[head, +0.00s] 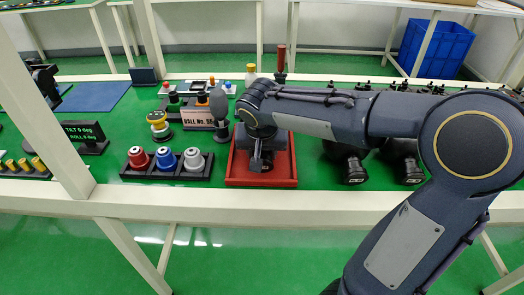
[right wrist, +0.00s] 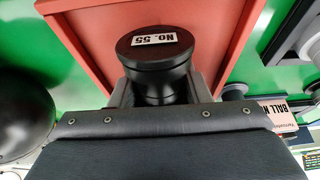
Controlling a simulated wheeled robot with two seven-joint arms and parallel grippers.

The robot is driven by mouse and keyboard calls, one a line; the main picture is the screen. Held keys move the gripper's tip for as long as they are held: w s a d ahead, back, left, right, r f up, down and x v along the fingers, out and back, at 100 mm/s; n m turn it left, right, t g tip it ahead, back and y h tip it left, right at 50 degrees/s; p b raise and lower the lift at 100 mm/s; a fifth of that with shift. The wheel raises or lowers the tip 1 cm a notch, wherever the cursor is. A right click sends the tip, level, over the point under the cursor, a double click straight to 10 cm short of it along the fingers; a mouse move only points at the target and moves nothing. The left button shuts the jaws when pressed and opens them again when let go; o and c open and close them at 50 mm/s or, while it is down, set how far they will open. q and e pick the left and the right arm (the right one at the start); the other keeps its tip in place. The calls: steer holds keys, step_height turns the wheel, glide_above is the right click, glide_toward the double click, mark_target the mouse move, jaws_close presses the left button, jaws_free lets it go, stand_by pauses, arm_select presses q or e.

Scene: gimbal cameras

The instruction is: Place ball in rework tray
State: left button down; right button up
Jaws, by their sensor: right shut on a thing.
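The red square tray (head: 283,181) stands on the green bench top in the middle of the head view. It also shows in the right wrist view (right wrist: 88,35). My right gripper (head: 262,160) is over this tray, pointing down. It is shut on a black round ball unit (right wrist: 155,72) with a flat top labelled "No. 55", seen in the right wrist view against the tray. In the head view the ball unit is mostly hidden by the gripper. Whether it touches the tray floor I cannot tell. My left gripper is not in view.
A black holder (head: 166,174) with red, blue and silver pieces stands left of the tray. A "BALL No." sign (head: 198,118) stands behind it. Black camera units (head: 352,168) stand right of the tray, below my forearm. A white rail runs along the front.

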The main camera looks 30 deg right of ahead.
steer(key=shift+f, duration=0.15)
steer(key=o, duration=1.3)
